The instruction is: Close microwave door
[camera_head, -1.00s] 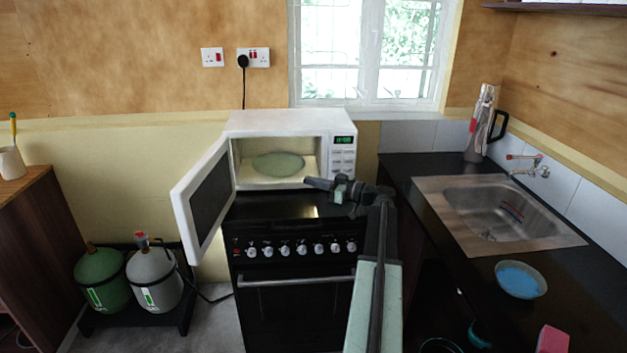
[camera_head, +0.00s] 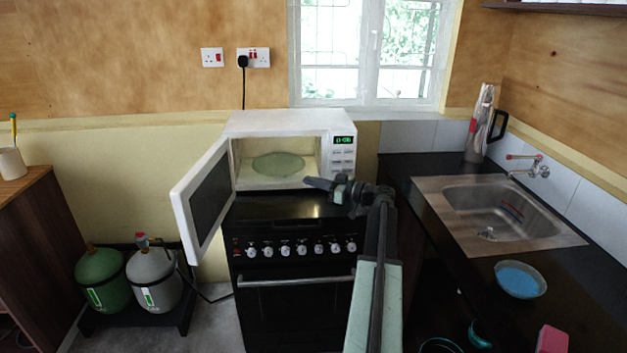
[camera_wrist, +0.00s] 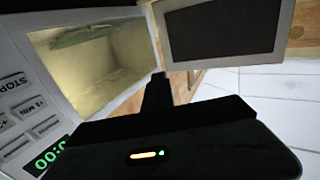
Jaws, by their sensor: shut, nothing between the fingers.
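The white microwave (camera_head: 288,119) stands on top of the black stove against the back wall. Its door (camera_head: 207,196) is wide open, swung out to the left toward the camera. A glass turntable plate (camera_head: 278,163) lies inside the lit cavity. My gripper (camera_head: 308,182) is shut and empty, in front of the microwave's lower right part and pointing left, apart from the door. In the wrist view the gripper (camera_wrist: 159,78) points toward the gap between the cavity and the open door (camera_wrist: 222,28). The microwave's button panel (camera_wrist: 30,115) is at the left there.
The black stove (camera_head: 295,290) with a row of knobs is below the microwave. A counter with a sink (camera_head: 505,205) and a blue bowl (camera_head: 520,279) is at the right. The space between gripper and door is free.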

